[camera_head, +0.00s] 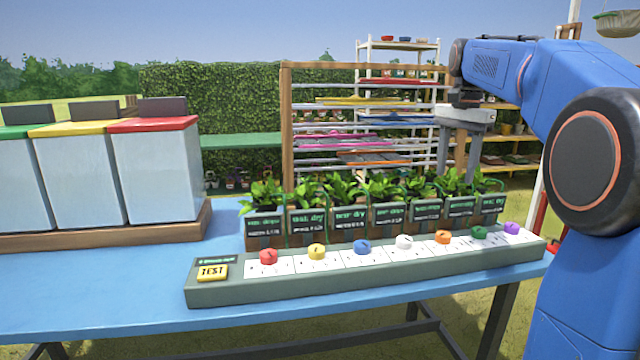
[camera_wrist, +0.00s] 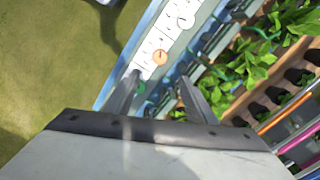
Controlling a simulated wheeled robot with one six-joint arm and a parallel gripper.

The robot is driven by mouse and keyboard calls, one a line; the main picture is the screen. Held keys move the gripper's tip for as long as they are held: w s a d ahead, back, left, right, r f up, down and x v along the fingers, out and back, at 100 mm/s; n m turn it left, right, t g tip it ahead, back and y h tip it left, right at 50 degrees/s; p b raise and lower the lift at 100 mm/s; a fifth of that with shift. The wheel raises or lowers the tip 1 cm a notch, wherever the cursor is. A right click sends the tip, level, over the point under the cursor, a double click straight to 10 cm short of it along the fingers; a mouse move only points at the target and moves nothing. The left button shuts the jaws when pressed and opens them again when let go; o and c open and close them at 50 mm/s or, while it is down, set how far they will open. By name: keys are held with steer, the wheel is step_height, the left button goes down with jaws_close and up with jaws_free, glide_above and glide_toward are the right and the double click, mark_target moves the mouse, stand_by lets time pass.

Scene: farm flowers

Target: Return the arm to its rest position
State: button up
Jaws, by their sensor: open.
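My blue arm (camera_head: 520,75) reaches in from the right and bends down at its end. My gripper (camera_head: 458,160) points down above the right part of the row of potted plants. In the wrist view my gripper (camera_wrist: 158,95) has its two fingers apart with nothing held between them. Below it the wrist view shows the control panel with an orange knob (camera_wrist: 159,57) and a green knob (camera_wrist: 139,88) close to the left finger. The fingers hide part of the panel and plants.
A grey panel (camera_head: 370,283) with several coloured knobs and a yellow TEST button (camera_head: 212,272) lies along the front of the blue table (camera_head: 120,290). Potted plants (camera_head: 350,215) with labels stand behind it. Lidded bins (camera_head: 155,170) stand at left. A rack (camera_head: 287,140) stands behind.

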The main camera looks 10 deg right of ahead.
steer(key=s+a+f+n+t, duration=0.1)
steer(key=s+a+f+n, duration=0.2)
steer(key=s+a+f, duration=0.4)
steer(key=s+a+f+n+t, duration=0.1)
steer(key=s+a+f+n, duration=0.25)
steer(key=s, duration=0.55)
steer(key=s+a+f+n+t, duration=0.1)
steer(key=s+a+f+n, duration=0.1)
steer(key=s+f, duration=0.5)
steer(key=s+a+f+n+t, duration=0.1)
steer(key=s+a+f+n, duration=0.2)
steer(key=s+f, duration=0.4)
step_height(320, 180, down, 3)
steer(key=shift+s+a+r+n+t, duration=0.15)
steer(key=shift+s+a+n+t, duration=0.1)
steer(key=shift+n+t, duration=0.1)
